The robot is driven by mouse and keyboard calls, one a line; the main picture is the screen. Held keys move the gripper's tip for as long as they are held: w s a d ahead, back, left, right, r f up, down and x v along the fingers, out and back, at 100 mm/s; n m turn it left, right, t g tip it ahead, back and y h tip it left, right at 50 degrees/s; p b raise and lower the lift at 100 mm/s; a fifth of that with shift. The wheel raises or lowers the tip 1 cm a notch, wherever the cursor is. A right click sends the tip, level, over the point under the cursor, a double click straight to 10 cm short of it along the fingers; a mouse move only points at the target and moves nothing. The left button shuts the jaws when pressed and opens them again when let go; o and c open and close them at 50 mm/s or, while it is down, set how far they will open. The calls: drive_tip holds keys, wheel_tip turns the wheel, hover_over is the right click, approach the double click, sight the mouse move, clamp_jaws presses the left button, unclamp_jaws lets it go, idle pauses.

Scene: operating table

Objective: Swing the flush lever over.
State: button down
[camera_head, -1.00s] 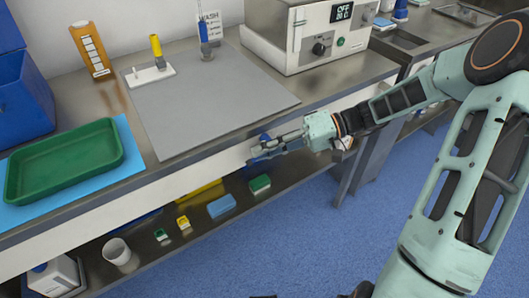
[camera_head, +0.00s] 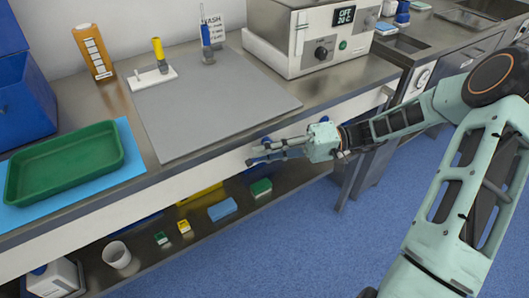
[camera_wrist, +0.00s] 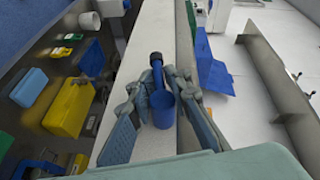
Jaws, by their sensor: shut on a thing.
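The flush lever is a blue part on the white front panel of the bench; it shows in the head view (camera_head: 266,141) just behind my fingers. In the wrist view the blue lever (camera_wrist: 158,78), with a dark round end, stands between my fingers beside a blue cylindrical part (camera_wrist: 162,108). My gripper (camera_head: 258,158) reaches in from the right at the bench's front edge. In the wrist view my gripper (camera_wrist: 155,95) is shut on the lever, with a finger on each side. The exact contact is partly hidden by the fingers.
The bench top carries a grey mat (camera_head: 215,105), a green tray (camera_head: 65,165) and a white heater box (camera_head: 320,40). Below, a shelf holds a blue block (camera_head: 222,209), a green block (camera_head: 261,188) and a white cup (camera_head: 117,254). Blue floor in front is open.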

drive_tip(key=c, duration=2)
unclamp_jaws()
drive_tip(key=shift+c, duration=0.2)
drive_tip(key=f+v, duration=0.1)
drive_tip(key=v, duration=1.1)
drive_tip(key=shift+r, duration=0.5)
